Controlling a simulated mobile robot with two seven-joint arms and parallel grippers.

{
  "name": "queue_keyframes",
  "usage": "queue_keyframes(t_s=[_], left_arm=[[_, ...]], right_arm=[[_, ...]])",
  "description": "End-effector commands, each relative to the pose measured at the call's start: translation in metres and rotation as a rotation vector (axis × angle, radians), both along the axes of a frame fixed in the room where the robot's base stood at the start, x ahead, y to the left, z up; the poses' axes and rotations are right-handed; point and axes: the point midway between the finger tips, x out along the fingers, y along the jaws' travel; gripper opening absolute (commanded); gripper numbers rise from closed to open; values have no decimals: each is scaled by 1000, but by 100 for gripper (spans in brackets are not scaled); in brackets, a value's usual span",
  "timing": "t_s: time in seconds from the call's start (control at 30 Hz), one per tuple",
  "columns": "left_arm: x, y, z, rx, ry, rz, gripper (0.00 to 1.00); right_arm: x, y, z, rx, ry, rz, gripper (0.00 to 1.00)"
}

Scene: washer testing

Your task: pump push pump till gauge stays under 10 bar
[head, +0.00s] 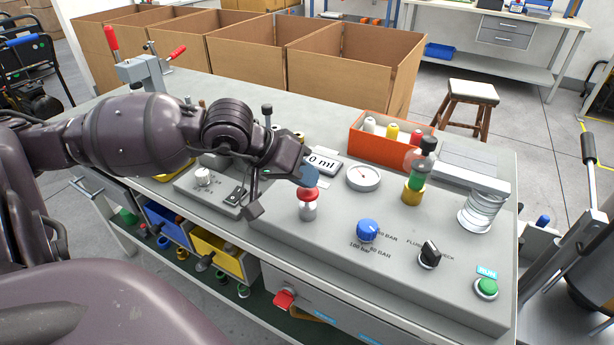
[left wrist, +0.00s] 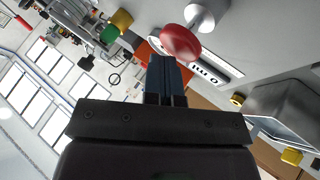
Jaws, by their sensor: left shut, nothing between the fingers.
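The pump is a red mushroom knob (head: 308,194) on a short pale metal post, standing on the grey test panel (head: 335,268). The round white gauge (head: 363,178) is to its right; its reading is too small to tell. My left gripper (head: 308,176) is shut and empty, its tips close to the red knob. In the left wrist view, the closed fingers (left wrist: 166,80) end just below the red knob (left wrist: 180,43). I cannot tell whether they touch it. My right gripper is not in view.
A blue dial (head: 367,230), black switch (head: 430,254) and green button (head: 486,287) are on the panel.

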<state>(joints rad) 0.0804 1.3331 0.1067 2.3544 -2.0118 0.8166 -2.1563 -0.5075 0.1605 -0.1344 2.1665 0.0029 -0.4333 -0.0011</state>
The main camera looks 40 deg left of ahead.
Motion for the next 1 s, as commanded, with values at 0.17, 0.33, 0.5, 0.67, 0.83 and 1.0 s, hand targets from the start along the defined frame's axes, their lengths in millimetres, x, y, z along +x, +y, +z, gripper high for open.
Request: queue_keyframes(t_s=[0.17, 0.33, 0.5, 0.67, 0.83, 1.0], left_arm=[[0, 0, 6, 1, 0, 1, 0], [0, 0, 5, 1, 0, 1, 0], [0, 0, 9, 1, -2, 0, 0], [0, 0, 21, 2, -6, -1, 0], [0, 0, 36, 2, -7, 0, 0], [0, 0, 49, 2, -7, 0, 0]], right_arm=[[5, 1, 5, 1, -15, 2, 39], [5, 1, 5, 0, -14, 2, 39], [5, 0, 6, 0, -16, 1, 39], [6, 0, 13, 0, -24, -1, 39], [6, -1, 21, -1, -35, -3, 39], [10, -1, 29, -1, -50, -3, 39]])
